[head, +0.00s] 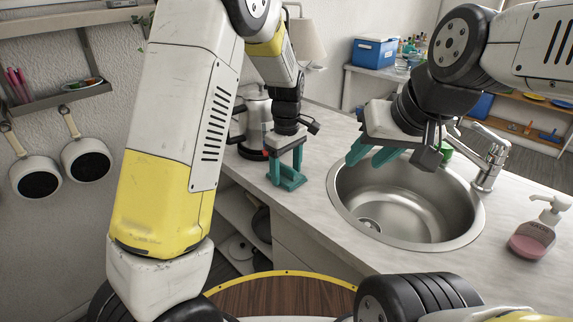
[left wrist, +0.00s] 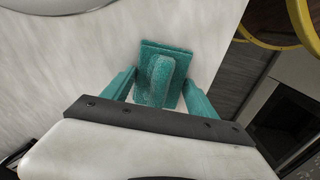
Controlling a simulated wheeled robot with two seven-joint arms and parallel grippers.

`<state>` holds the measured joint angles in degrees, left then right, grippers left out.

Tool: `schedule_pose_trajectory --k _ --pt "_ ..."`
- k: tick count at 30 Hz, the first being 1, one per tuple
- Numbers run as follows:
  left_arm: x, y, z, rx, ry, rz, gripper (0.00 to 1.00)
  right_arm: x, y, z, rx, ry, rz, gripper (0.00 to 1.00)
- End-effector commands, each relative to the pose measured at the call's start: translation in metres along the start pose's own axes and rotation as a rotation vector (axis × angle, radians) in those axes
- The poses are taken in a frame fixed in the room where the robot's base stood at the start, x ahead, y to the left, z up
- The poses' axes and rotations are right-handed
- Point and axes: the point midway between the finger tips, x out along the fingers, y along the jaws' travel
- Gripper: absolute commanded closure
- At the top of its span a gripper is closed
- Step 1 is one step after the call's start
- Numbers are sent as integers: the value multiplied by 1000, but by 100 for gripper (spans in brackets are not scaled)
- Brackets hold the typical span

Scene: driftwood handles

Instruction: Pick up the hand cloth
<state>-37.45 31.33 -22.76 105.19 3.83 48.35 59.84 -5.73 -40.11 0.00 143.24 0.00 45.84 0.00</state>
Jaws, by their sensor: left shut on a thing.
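The hand cloth (left wrist: 164,78) is a teal, folded piece with a raised ridge, lying on the pale counter in the left wrist view. My left gripper (head: 287,166) points down at the counter left of the sink, its teal fingers on either side of the cloth's ridge and shut on it. In the head view the cloth (head: 290,183) is a small teal patch at the fingertips, hard to tell from the fingers. My right gripper (head: 372,153) hangs over the sink's far left rim, its teal fingers apart with nothing visible between them.
The round steel sink (head: 440,232) with its tap (head: 492,160) is right of my left gripper. A kettle (head: 254,118) stands close behind that gripper. A soap bottle (head: 534,232) stands at the right. The counter's front edge is near the cloth.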

Motion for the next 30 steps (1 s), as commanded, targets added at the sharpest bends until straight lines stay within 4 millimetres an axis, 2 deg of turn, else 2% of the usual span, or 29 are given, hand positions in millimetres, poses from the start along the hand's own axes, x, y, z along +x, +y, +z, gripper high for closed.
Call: schedule_pose_trajectory --k 10,17,30 --pt "-8 0 0 0 0 1 71 0 0 0 0 0 0 64" --pt "-39 1 0 1 1 4 71 0 0 0 0 0 0 64" --pt "-45 -6 106 6 0 0 71 0 0 0 0 0 0 64"
